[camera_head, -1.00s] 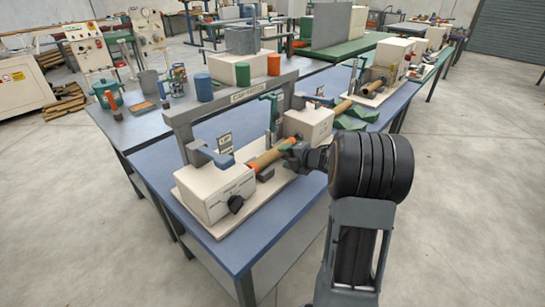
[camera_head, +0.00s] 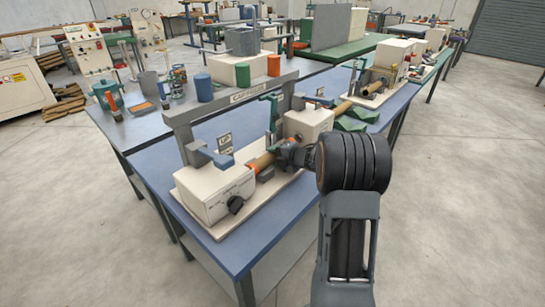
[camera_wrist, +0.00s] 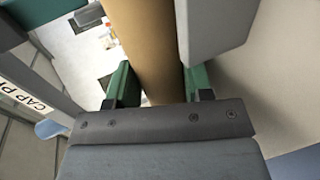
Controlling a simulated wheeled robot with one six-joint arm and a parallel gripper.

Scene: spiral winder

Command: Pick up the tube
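The brown tube (camera_head: 262,162) lies in the white winder machine on the blue table, between its two white end blocks. In the wrist view the tube (camera_wrist: 150,45) runs between the two green fingers of my gripper (camera_wrist: 160,82). The fingers stand apart, one on each side, very close to the tube. Firm contact on both sides does not show.
A near white end block (camera_head: 215,190) with a black knob and a far white block (camera_head: 308,122) flank the tube. A grey overhead frame (camera_head: 240,97) stands behind. A second similar machine (camera_head: 380,80) sits farther along the table. The floor at right is clear.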

